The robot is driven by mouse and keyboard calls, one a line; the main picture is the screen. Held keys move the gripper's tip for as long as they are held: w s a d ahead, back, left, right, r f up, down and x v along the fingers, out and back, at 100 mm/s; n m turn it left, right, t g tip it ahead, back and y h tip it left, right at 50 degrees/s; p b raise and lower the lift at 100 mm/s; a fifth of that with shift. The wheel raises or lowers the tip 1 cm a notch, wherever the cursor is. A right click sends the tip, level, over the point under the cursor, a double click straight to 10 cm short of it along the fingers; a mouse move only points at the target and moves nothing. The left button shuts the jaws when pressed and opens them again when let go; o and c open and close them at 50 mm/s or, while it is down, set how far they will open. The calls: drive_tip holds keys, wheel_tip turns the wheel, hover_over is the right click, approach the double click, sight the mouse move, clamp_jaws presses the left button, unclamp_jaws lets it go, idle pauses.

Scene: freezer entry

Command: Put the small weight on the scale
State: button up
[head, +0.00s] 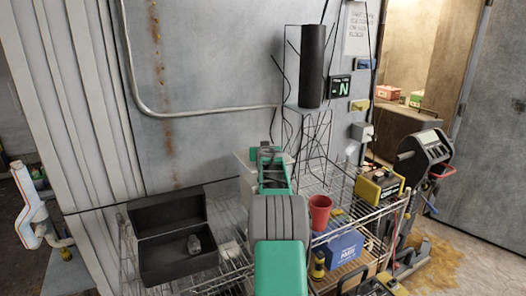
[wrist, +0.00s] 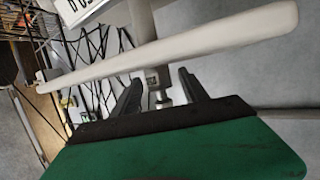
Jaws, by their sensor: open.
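A small grey weight-like object (head: 194,244) sits inside the open black case (head: 180,266) at the lower left of the head view. My gripper (head: 268,160) reaches over the shelf, right of the case; its fingers are not clear there. In the wrist view my gripper (wrist: 159,80) has its two dark fingers apart. A pale bar (wrist: 230,36) crosses beyond them, with a small metal fitting (wrist: 160,95) showing between the fingers; I cannot tell whether they touch it. A pale body (head: 246,178), possibly the scale, is partly hidden behind my gripper.
The wire shelf (head: 330,185) carries a red cup (head: 320,212), a blue box (head: 338,250) and a yellow-black device (head: 379,187). A black cylinder (head: 312,66) stands above a wire rack. A pipe (head: 210,112) runs along the wall.

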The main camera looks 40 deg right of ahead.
drive_tip(key=shift+s+r, duration=0.1)
drive_tip(key=shift+r, duration=0.05)
drive_tip(key=b+v, duration=0.5)
drive_tip(key=v, duration=0.7)
drive_tip(key=a+f+n+g+y, duration=0.1)
drive_tip(key=a+f+n+y, duration=0.1)
drive_tip(key=a, duration=1)
drive_tip(key=a+f+n+y, duration=0.1)
drive_tip(key=a+f+y, duration=0.15)
drive_tip(key=a, duration=0.85)
drive_tip(key=s+a+f+n+g+y, duration=0.1)
drive_tip(key=s+a+f+y, duration=0.15)
drive_tip(key=s+a, duration=0.4)
drive_tip(key=s+a+f+n+g+y, duration=0.1)
drive_tip(key=s+a+f+n+g, duration=0.15)
drive_tip(key=a, duration=0.75)
drive_tip(key=s+a+f+n+g, duration=0.1)
drive_tip(key=s+a+f, duration=0.3)
drive_tip(key=s, duration=0.3)
drive_tip(key=s+a+f+g+y, duration=0.1)
drive_tip(key=s+a+f, duration=0.3)
drive_tip(key=s+a, duration=0.2)
drive_tip(key=shift+s+n, duration=0.35)
drive_tip(key=shift+s, duration=0.15)
drive_tip(key=shift+g, duration=0.25)
